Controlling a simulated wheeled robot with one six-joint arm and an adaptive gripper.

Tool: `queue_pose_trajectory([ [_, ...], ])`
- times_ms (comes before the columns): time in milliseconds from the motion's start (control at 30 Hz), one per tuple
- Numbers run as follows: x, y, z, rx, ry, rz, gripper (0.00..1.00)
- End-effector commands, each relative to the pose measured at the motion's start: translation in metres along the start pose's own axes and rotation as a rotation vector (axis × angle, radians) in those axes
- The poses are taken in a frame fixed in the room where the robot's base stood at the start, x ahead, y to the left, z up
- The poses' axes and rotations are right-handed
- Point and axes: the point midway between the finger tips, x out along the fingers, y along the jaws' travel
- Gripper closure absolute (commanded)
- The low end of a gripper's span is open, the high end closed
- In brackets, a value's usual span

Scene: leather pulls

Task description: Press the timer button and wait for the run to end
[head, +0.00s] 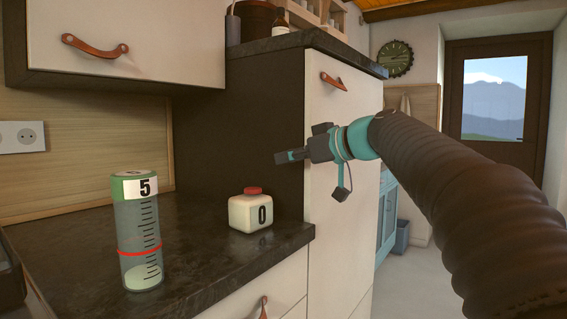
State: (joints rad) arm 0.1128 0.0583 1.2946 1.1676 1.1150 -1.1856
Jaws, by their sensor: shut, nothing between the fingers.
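A white box-shaped timer (250,214) with a red button (252,191) on top stands on the dark counter and shows 0 on its front. To its left stands a clear cylinder (139,233) with a green top, a label reading 5, black scale marks, a red ring and pale material at the bottom. My gripper (280,158) is shut and empty. In the picture it is above and to the right of the timer, apart from the button, pointing left.
The dark counter (190,262) has free room around the timer. A tall cabinet (335,180) with a leather pull stands to the right. An upper cabinet (150,40) hangs above the counter on the left. A dark object is cut off at the left edge.

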Motion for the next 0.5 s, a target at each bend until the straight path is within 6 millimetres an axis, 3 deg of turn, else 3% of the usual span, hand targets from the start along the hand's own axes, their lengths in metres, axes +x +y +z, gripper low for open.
queue_pose_trajectory([
  [400,0.078,-0.001,-0.001,0.001,-0.001,-0.004,1.00],
  [500,0.083,-0.001,0.015,0.003,-0.003,-0.001,1.00],
])
